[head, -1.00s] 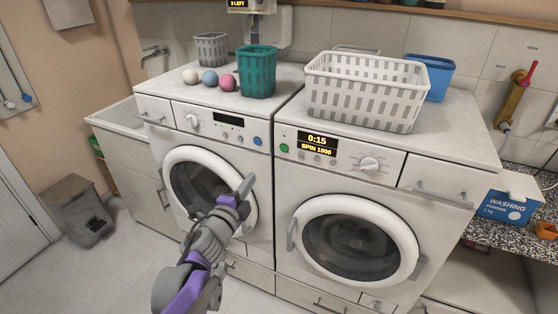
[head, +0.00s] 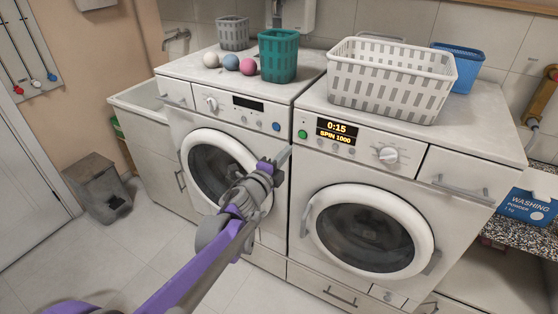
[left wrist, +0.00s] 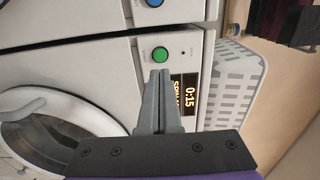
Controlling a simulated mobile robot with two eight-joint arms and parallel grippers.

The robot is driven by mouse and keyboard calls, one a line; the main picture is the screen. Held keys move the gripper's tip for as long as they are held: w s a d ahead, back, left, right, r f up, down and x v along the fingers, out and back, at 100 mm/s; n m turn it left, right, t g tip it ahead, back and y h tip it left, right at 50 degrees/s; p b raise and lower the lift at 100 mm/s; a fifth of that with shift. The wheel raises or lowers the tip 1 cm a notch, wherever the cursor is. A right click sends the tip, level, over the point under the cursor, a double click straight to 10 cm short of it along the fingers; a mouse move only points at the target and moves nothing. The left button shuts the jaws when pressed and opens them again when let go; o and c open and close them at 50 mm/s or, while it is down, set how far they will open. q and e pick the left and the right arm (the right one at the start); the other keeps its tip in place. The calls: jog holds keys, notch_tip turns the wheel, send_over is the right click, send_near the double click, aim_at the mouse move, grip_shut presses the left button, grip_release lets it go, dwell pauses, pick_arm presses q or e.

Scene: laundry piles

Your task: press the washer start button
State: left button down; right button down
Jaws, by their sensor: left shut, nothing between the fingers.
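The right-hand washing machine (head: 310,238) has a lit display (head: 336,131) reading "0:15 SPIN 1000". A round green button (head: 302,134) is just left of the display. My left gripper (head: 287,153) is shut and empty, just below and left of that button in the head view. In the left wrist view the shut fingertips (left wrist: 160,73) point toward the green button (left wrist: 160,54), with the tips just short of it in the picture. I cannot tell whether they touch the panel. Part of the display (left wrist: 189,94) is beside the fingers. My right gripper is not in view.
The left-hand machine (head: 178,130) has a dark display and a blue button (head: 276,126). A white basket (head: 385,100), a blue basket (head: 462,70) and a teal basket (head: 278,60) stand on top. A washing powder box (head: 528,206) is at the right. The floor in front is clear.

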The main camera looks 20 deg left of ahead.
aim_at(302, 135)
pick_arm(q)
jog(key=x, duration=0.7)
jog(key=shift+w+d, duration=0.1)
jog(key=shift+w, duration=0.15)
